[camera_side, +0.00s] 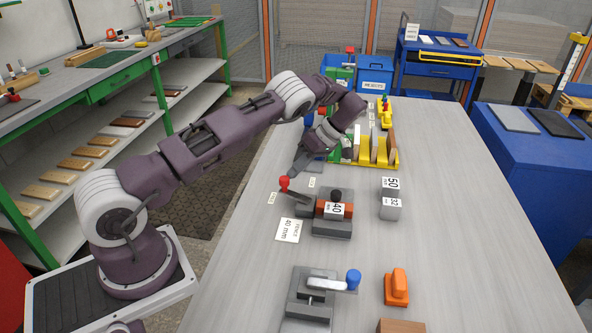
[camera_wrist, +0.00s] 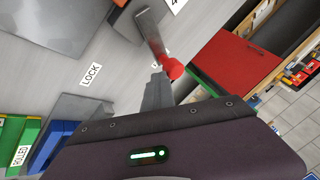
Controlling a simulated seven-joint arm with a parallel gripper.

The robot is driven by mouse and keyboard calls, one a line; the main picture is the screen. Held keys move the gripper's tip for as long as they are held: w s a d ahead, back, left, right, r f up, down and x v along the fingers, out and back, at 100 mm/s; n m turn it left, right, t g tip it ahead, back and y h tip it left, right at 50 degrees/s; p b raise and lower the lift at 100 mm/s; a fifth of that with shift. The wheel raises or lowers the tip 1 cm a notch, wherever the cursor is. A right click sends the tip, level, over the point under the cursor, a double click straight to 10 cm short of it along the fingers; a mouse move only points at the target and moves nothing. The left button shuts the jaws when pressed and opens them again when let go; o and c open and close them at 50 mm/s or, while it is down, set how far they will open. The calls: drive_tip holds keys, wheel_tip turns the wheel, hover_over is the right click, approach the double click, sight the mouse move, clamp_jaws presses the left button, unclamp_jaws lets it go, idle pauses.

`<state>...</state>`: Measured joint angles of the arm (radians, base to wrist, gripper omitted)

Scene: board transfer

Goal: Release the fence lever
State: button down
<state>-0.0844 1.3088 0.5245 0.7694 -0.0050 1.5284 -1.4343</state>
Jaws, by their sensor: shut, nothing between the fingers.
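The fence lever (camera_side: 296,194) is a grey bar with a red knob (camera_side: 284,183), on the left side of the dark fence fixture (camera_side: 332,228). It also shows in the wrist view as a bar (camera_wrist: 152,35) with a red knob (camera_wrist: 173,69). The knob lies away from the LOCK label (camera_wrist: 91,75), beside a second label partly hidden by the lever. My gripper (camera_side: 297,170) is shut and empty, pointing down just behind the knob. In the wrist view its fingertips (camera_wrist: 158,84) are close beside the knob; contact cannot be told.
A card reading 40 mm (camera_side: 288,230) lies before the fixture. Grey gauge blocks (camera_side: 390,206) stand to its right. A clamp with a blue knob (camera_side: 353,279) and an orange block (camera_side: 397,287) are nearer. A yellow rack (camera_side: 378,153) stands behind. The table's right side is clear.

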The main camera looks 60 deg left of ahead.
wheel_tip(320, 180, up, 11)
drive_tip(key=w+d, duration=0.1)
drive_tip(key=w, duration=0.1)
drive_tip(key=shift+w+d, duration=0.25)
drive_tip(key=shift+d, duration=0.1)
drive_tip(key=shift+r, duration=0.1)
